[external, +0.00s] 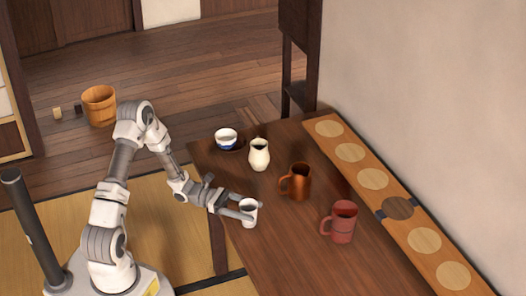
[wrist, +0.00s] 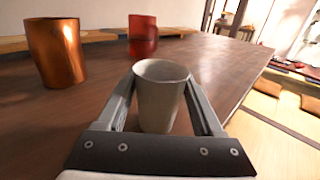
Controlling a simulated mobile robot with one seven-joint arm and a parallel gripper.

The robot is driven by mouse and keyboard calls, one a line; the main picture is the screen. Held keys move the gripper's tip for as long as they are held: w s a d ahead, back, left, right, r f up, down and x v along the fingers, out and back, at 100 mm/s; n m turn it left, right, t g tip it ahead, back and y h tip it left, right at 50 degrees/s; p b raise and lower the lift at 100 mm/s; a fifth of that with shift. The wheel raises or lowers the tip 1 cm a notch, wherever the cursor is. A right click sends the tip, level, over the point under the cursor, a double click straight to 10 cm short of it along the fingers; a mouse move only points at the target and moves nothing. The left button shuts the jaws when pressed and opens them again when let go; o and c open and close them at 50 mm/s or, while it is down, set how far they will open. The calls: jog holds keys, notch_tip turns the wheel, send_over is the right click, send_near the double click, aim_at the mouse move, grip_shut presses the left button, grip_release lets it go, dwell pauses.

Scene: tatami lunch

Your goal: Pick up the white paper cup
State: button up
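The white paper cup (wrist: 160,100) is upright between the two fingers of my gripper (wrist: 162,84) in the wrist view. The fingertips lie close against both sides of the cup near its rim. I cannot tell whether they press on it or leave a thin gap. In the external view the cup (external: 249,214) is at the near left edge of the table, with my gripper (external: 240,210) reaching it from the left. The cup's base appears to be at table level; I cannot tell if it touches.
On the dark wooden table (external: 285,245) stand a copper mug (external: 298,183), a red mug (external: 342,222), a cream pitcher (external: 259,155) and a blue-white bowl (external: 226,138). A long board with round inlays (external: 372,179) runs along the wall. The table's front middle is clear.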

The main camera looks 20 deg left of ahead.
jog(key=c, duration=0.6)
jog(key=shift+r, duration=0.15)
